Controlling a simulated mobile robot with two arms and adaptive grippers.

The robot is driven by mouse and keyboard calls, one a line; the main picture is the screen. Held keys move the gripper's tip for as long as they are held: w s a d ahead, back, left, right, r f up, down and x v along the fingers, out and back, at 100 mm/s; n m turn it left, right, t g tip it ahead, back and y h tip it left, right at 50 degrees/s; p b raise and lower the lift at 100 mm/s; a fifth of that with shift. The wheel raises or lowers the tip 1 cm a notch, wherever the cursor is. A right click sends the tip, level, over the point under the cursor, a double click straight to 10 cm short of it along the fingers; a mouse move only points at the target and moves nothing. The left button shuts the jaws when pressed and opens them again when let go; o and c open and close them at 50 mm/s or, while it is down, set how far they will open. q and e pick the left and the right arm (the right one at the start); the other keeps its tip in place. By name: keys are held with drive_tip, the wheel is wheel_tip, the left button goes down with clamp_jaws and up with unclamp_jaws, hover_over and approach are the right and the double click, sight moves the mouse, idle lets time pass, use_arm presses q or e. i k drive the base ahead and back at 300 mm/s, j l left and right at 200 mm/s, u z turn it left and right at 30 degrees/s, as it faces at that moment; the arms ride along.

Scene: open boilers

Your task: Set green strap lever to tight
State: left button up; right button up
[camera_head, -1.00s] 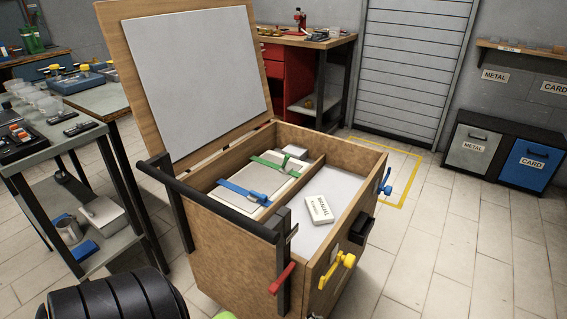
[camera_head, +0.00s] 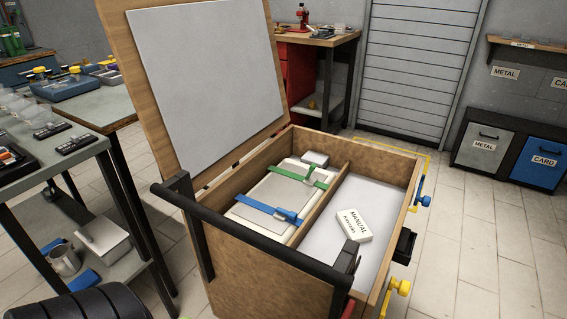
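The green strap (camera_head: 289,172) with its small lever (camera_head: 310,174) lies across a white box (camera_head: 262,196) in the left compartment of the open wooden crate. The lever sits at the strap's right end and appears raised, but it is too small to tell its setting. A blue strap (camera_head: 258,207) with its own lever (camera_head: 286,215) crosses the same box nearer to me. A dark ribbed part of my own body shows at the bottom left. Neither gripper can be made out in this view.
The wooden crate (camera_head: 232,283) has a black push bar (camera_head: 250,238) along its near side and a raised lid at the left. A white manual (camera_head: 351,224) lies in its right compartment. A grey workbench (camera_head: 50,148) stands at the left. The floor on the right is clear.

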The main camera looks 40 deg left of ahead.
sight(312, 168)
drive_tip(key=j+u, duration=0.15)
drive_tip(key=j, duration=0.8)
drive_tip(key=i+j+u, duration=0.15)
drive_tip(key=j, duration=0.8)
